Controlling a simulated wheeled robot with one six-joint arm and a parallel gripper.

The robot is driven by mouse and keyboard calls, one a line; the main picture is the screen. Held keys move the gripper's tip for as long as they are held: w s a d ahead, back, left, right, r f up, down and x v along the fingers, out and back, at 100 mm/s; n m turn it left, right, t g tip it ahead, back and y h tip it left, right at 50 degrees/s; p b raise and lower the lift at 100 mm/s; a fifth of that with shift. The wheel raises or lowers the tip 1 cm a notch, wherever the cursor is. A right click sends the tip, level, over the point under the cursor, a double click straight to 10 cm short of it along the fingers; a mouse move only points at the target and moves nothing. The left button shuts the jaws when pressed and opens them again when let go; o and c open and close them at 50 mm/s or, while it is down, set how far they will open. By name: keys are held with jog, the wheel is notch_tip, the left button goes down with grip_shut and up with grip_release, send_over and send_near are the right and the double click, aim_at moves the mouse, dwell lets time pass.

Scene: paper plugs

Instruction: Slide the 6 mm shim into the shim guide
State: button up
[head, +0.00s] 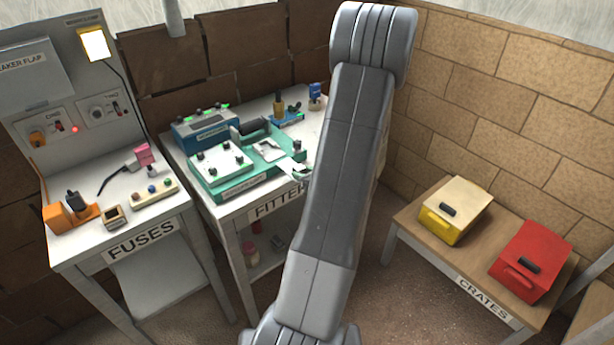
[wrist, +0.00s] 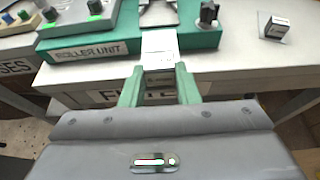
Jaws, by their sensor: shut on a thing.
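My gripper (wrist: 160,72) has green fingers and is shut on the shim, a flat pale plate (wrist: 159,44), at the front edge of the green roller unit. The shim points away from my gripper, over the unit's front edge. Straight ahead of it is a grey slot-like fitting (wrist: 158,13), which looks like the shim guide. The shim's far end meets or overlaps the fitting's near end; I cannot tell whether it is inside. In the head view the pale shim end (head: 291,168) shows beside my arm, which hides most of my gripper.
The green roller unit (head: 240,184) stands on the fitter bench (head: 228,208), with a black knob (wrist: 208,13) right of the shim. A small labelled block (wrist: 275,27) lies further right. The fuses bench (head: 88,248) is left; yellow (head: 440,228) and red (head: 512,283) crates are right.

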aim_at(292, 164)
jog(key=shift+w+a, duration=0.7)
jog(key=shift+w, duration=0.25)
jog(key=shift+w+a, duration=0.7)
jog(key=shift+w, duration=0.25)
jog(key=shift+f+b, duration=0.2)
jog(key=shift+b, duration=0.55)
jog(key=shift+w+a, duration=0.7)
jog(key=shift+w, duration=0.25)
jog(key=shift+w+a, duration=0.65)
jog(key=shift+w, duration=0.3)
jog(key=shift+w+a, duration=0.7)
jog(key=shift+w, duration=0.25)
dwell(0.3)
jog(key=o, duration=1.1)
jog(key=shift+c, duration=0.2)
jog(key=shift+s+d, duration=0.1)
jog(key=shift+s, duration=0.05)
jog(key=shift+s+d+b, duration=0.5)
jog(key=shift+s+d, duration=0.25)
jog(key=shift+s, duration=0.3)
jog(key=shift+s+d+b, duration=0.45)
jog(key=shift+s+d, duration=0.3)
jog(key=shift+s, duration=0.3)
